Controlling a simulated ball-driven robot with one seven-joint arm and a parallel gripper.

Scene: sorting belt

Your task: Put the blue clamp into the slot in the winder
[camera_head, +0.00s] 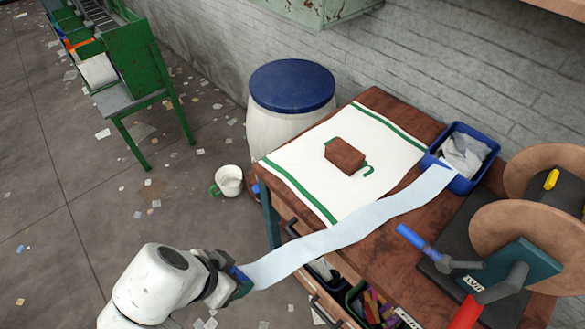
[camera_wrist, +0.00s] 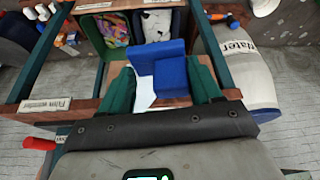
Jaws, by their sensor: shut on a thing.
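The blue clamp (camera_wrist: 172,75) sits between the dark green fingers of my gripper (camera_wrist: 162,92), which is shut on it. In the head view, my gripper (camera_head: 238,284) is off the table's near left side, with a bit of the clamp (camera_head: 242,273) showing. A pale blue strip (camera_head: 345,228) runs from the clamp across the table to a blue bin. The winder (camera_head: 530,232), with brown discs, stands at the table's right, well away from my gripper. I cannot make out its slot.
The brown table (camera_head: 395,258) carries a white green-edged cloth with a brown block (camera_head: 345,155). The blue bin (camera_head: 435,163) holds crumpled film. Open drawers (camera_head: 300,270) stick out at the front. A blue-lidded barrel (camera_head: 292,88) stands behind. Blue and red handles project near the winder.

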